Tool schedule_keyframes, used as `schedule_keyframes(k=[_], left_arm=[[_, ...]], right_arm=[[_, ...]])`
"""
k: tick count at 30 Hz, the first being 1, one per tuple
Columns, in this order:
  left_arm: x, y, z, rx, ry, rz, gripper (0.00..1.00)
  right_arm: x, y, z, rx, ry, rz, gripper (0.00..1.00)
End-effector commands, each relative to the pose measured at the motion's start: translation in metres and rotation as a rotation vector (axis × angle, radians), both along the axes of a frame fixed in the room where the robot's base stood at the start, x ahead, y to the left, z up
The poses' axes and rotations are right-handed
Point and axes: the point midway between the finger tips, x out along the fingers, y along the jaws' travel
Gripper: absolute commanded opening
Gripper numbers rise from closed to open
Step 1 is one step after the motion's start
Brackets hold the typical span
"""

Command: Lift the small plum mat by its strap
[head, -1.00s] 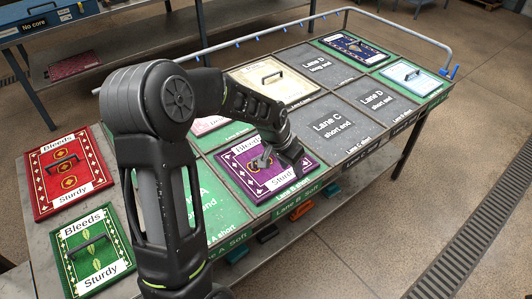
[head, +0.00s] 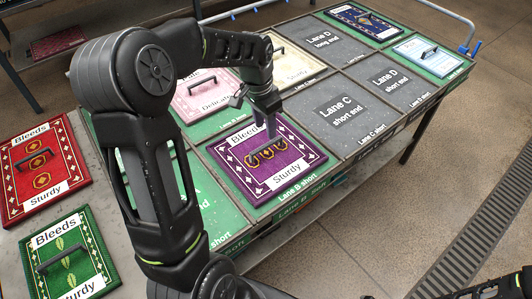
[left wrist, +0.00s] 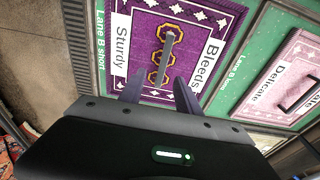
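The small plum mat (head: 300,154), marked "Bleeds" and "Sturdy", lies flat in the Lane B short-end space in the head view. It also fills the middle of the left wrist view (left wrist: 205,22). Its strap shows there as a narrow grey bar (left wrist: 165,56) across the ringed medallions. My left gripper (head: 256,112) is above the mat's far part. In the left wrist view its two fingers (left wrist: 159,92) are apart and empty, with the strap's near end in line with the gap. I cannot tell the height between fingers and strap. Dark parts of my right arm show at the lower right corner.
A pink mat (head: 192,103) and a cream mat (head: 292,62) lie behind the plum mat. Red (head: 70,160) and green (head: 95,250) mats are at the left. Lane C (head: 345,125) is bare. Blue and pale blue mats lie at the far right.

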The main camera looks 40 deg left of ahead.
Motion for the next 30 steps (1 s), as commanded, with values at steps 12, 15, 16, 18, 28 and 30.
schedule_keyframes(k=[12,15,16,18,28,30], left_arm=[[0.0,0.0,-0.021,0.0,-0.001,0.001,0.4],[0.0,0.0,-0.021,0.0,0.0,0.001,0.4],[0.0,0.0,-0.022,0.0,0.0,0.001,0.4],[0.0,0.0,-0.025,-0.001,0.001,0.001,0.4],[0.003,-0.001,-0.047,0.0,-0.001,0.001,0.4],[0.003,-0.001,-0.047,0.0,-0.001,0.001,0.4]], right_arm=[[0.002,0.002,-0.018,0.006,-0.008,0.002,0.36],[0.002,0.002,-0.018,0.006,-0.008,0.002,0.36],[0.002,0.002,-0.018,0.006,-0.008,0.002,0.36],[0.002,0.002,-0.018,0.006,-0.008,0.002,0.36],[0.002,0.002,-0.016,0.005,-0.008,0.002,0.36],[0.002,0.002,-0.016,0.004,-0.008,0.002,0.36]])
